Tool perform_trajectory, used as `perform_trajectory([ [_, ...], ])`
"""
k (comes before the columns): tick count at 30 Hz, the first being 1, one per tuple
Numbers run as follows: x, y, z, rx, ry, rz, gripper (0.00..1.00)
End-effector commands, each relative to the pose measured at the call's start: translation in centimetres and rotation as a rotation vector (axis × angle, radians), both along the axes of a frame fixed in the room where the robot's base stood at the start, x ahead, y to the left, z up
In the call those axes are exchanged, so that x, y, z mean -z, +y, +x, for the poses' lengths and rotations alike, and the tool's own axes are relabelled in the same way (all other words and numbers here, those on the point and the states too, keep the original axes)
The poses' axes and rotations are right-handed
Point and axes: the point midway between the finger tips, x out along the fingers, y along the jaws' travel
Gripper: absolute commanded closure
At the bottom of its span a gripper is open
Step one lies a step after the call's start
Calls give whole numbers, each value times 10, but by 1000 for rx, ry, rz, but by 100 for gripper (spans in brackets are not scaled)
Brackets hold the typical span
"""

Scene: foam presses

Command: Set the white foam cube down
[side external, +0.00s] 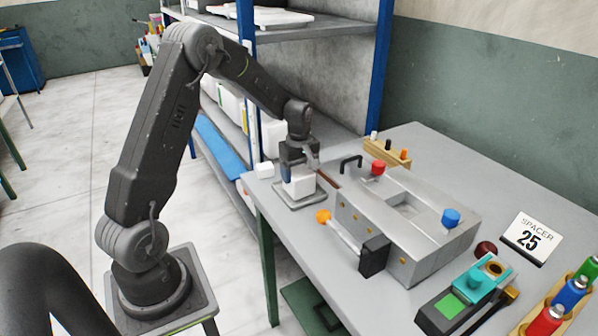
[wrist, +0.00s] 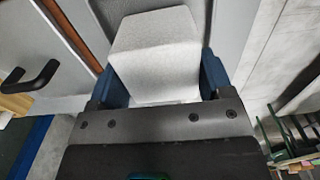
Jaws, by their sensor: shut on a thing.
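The white foam cube (side external: 299,185) is between the fingers of my gripper (side external: 299,173) in the side external view, over a small grey square plate (side external: 300,201) near the table's left end. In the wrist view the cube (wrist: 155,50) fills the space between the two blue fingers of my gripper (wrist: 163,75), which are shut on it. The cube looks upright and very low over the plate. I cannot tell whether its underside touches the plate.
A second small white block (side external: 264,170) lies at the table's left edge. A grey press (side external: 420,222) with red and blue knobs and an orange-ended lever (side external: 323,216) stands to the right. A black handle (side external: 350,161) rises behind. A "SPACER 25" sign (side external: 530,238) stands farther right.

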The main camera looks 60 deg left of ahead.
Motion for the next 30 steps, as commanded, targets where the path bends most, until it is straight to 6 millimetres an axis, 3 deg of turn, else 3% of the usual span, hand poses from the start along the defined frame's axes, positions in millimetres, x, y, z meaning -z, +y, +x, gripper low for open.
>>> perform_trajectory([
  [10,3,0,0,0,0,0,49],
  [11,3,0,0,0,0,0,26],
  [19,3,0,0,0,0,0,1],
  [26,2,0,0,0,-1,0,1],
  [30,-9,0,0,0,-3,1,1],
])
